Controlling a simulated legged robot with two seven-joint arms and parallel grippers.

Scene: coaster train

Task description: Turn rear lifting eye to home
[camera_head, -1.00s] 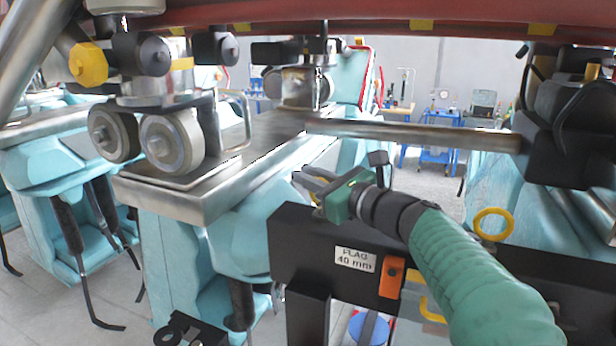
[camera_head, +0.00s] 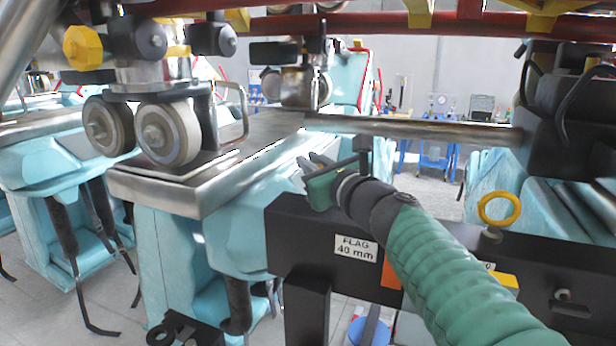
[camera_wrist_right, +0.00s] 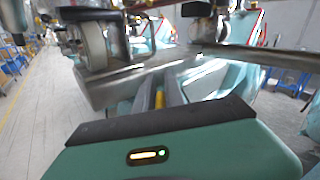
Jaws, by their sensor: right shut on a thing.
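My right gripper (camera_head: 312,168) reaches in from the lower right to the left part of the black beam (camera_head: 420,235). In the right wrist view, a yellow piece (camera_wrist_right: 159,99) shows between its fingers (camera_wrist_right: 159,93), which are shut on it. It looks like a lifting eye seen edge-on; the head view hides it behind the gripper. A yellow ring-shaped lifting eye (camera_head: 499,208) stands upright on a grey stud on the beam's right part, its opening showing. I cannot tell from the pictures which eye is the rear one. My left gripper is not in view.
A "FLAG 40 mm" label (camera_head: 356,248) is on the beam. Grey wheels (camera_head: 168,134) rest on a metal plate (camera_head: 185,190) to the left. A steel bar (camera_head: 415,130) runs behind my gripper to a black block (camera_head: 570,120). Teal seats stand around.

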